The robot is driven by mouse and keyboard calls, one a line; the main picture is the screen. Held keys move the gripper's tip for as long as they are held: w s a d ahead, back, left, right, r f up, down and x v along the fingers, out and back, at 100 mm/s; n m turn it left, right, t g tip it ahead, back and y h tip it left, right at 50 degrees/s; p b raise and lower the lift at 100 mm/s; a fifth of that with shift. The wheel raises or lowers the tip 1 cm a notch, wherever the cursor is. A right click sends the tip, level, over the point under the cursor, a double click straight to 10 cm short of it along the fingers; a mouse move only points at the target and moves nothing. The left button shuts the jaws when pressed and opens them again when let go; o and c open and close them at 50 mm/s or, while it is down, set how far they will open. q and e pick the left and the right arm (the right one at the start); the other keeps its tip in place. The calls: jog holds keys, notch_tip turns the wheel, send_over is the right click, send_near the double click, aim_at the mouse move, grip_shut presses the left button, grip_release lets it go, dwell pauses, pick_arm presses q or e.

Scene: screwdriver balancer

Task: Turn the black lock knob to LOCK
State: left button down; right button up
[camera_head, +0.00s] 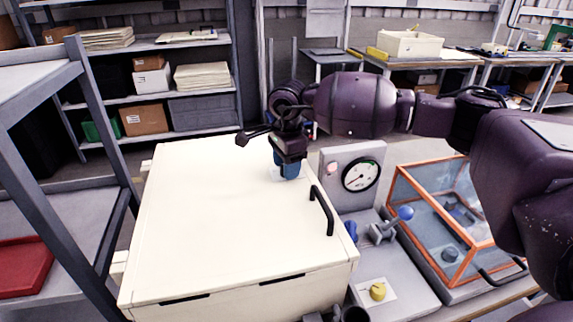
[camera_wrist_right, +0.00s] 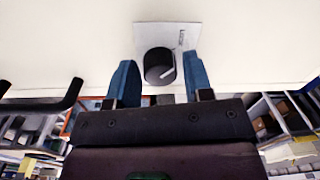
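The black lock knob (camera_wrist_right: 159,66) sits on a light grey plate (camera_wrist_right: 166,36) on the white cabinet. A white mark shows at its upper right edge, pointing toward small, unreadable lettering on the plate. My right gripper (camera_head: 287,173) points down over the far right of the cabinet top. Its two blue fingers are apart, one on each side of the knob in the right wrist view, with narrow gaps visible. In the head view the fingers hide the knob, and only a corner of the plate (camera_head: 274,174) shows. My left gripper is not in view.
The white cabinet (camera_head: 215,230) has a black handle (camera_head: 321,210) near its right edge. To the right stand a gauge panel (camera_head: 345,155), a blue-knobbed lever (camera_head: 404,213), a yellow knob (camera_head: 378,291) and an orange-framed clear case (camera_head: 440,215). Grey shelving stands at the left.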

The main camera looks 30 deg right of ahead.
jog(key=shift+o, duration=0.9)
jog(key=r, duration=0.9)
jog(key=shift+s+r, duration=0.15)
jog(key=shift+s, duration=0.1)
jog(key=shift+r, duration=0.75)
